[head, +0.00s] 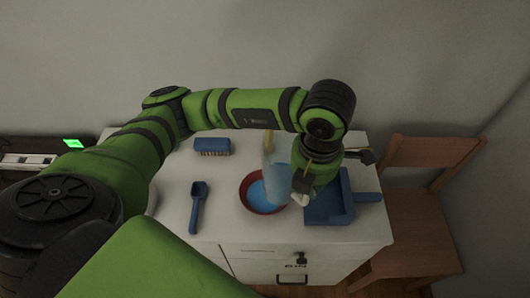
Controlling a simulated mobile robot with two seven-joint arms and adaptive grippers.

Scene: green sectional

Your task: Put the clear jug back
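The clear jug (272,153), see-through with a bluish tint, is upright or nearly so above the white cabinet top. Its lower part overlaps the red bowl (245,193), which has something blue inside; I cannot tell whether they touch. My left arm reaches in from the left and bends down at the right. My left gripper (301,190) is close against the jug's right side. Its fingers are small, dark and partly hidden by the wrist, so its grip on the jug is unclear. My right gripper is not in view.
On the white cabinet (172,175) lie a blue brush (212,145), a blue scoop (196,207) and a blue dustpan (334,214) at the right. A wooden chair (408,205) stands right of the cabinet. The cabinet's front left is mostly clear.

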